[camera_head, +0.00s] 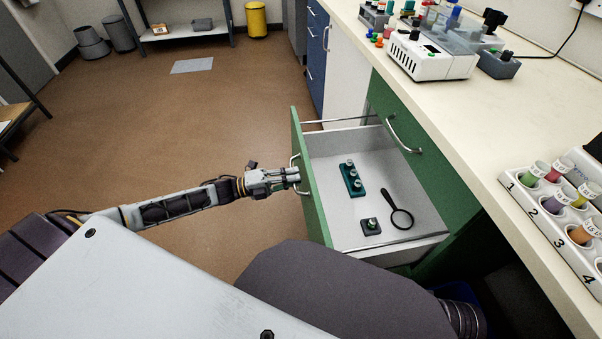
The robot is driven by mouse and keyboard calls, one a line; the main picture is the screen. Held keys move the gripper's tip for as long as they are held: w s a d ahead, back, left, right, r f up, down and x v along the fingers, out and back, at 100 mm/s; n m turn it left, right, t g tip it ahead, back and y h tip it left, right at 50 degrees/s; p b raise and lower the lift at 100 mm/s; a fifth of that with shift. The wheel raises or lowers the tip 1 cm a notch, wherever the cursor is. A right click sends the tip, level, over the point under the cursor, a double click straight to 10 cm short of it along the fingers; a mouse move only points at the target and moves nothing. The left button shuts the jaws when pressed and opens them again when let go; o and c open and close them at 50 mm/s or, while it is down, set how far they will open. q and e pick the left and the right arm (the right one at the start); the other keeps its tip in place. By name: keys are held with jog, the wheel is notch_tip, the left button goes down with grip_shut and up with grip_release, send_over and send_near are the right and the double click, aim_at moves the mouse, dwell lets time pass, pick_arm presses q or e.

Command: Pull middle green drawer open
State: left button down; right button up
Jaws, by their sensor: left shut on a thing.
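The green drawer (313,193) stands pulled out from the cabinet under the bench, with its pale grey inside in view. Its metal handle (295,161) is on the outer face of the green front. My left gripper (294,176) is shut on this handle, reaching it from the left. My right gripper is not in view.
Another green drawer front (421,165) with a handle is shut beside the open one. The bench top (480,125) carries a white machine (430,58) and a numbered vial rack (545,213). The brown floor (170,120) left of the drawer is clear.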

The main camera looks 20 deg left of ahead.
pick_arm(q)
jog(key=r+p+v, duration=0.1)
jog(key=p+v, duration=0.3)
jog(key=v, duration=0.5)
jog(key=shift+s+a, duration=0.3)
jog(key=shift+s, duration=0.05)
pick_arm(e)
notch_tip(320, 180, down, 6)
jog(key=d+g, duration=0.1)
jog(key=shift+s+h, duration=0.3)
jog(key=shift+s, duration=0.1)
pick_arm(q)
jog(key=shift+f, duration=0.1)
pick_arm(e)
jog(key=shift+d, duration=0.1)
pick_arm(q)
jog(key=c, duration=1.5)
grip_release()
jog(key=shift+a, duration=0.1)
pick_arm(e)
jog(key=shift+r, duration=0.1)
pick_arm(q)
jog(key=v, duration=1.1)
jog(key=shift+s+a, duration=0.25)
jog(key=shift+a, duration=0.1)
